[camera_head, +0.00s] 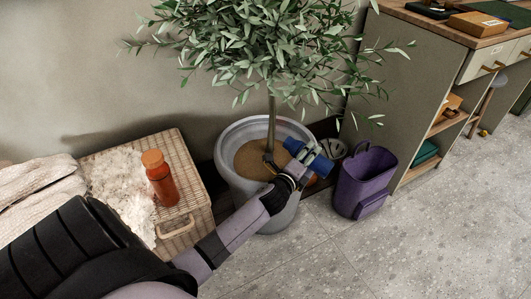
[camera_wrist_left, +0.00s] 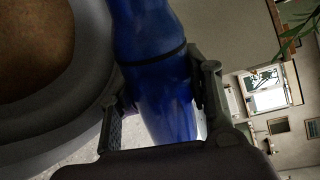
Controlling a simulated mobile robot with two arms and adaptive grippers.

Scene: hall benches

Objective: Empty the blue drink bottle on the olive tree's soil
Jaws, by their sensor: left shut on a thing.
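The blue drink bottle (camera_head: 318,163) is held over the right rim of the olive tree's pot, lying over on its side. My left gripper (camera_head: 298,167) is shut around its middle. In the left wrist view the bottle (camera_wrist_left: 160,85) sits between both fingers of the gripper (camera_wrist_left: 163,98). The brown soil (camera_head: 252,158) shows inside the grey pot (camera_head: 228,142), and the soil (camera_wrist_left: 35,40) also shows in the wrist view. I cannot see anything flowing from the bottle. The olive tree (camera_head: 265,45) rises from the pot. My right gripper is not in view.
A wicker chest (camera_head: 190,165) with a fluffy white cover and an orange bottle (camera_head: 161,180) stands left of the pot. A purple bin (camera_head: 365,180) stands right of it, near a cabinet (camera_head: 405,85). The front floor is clear.

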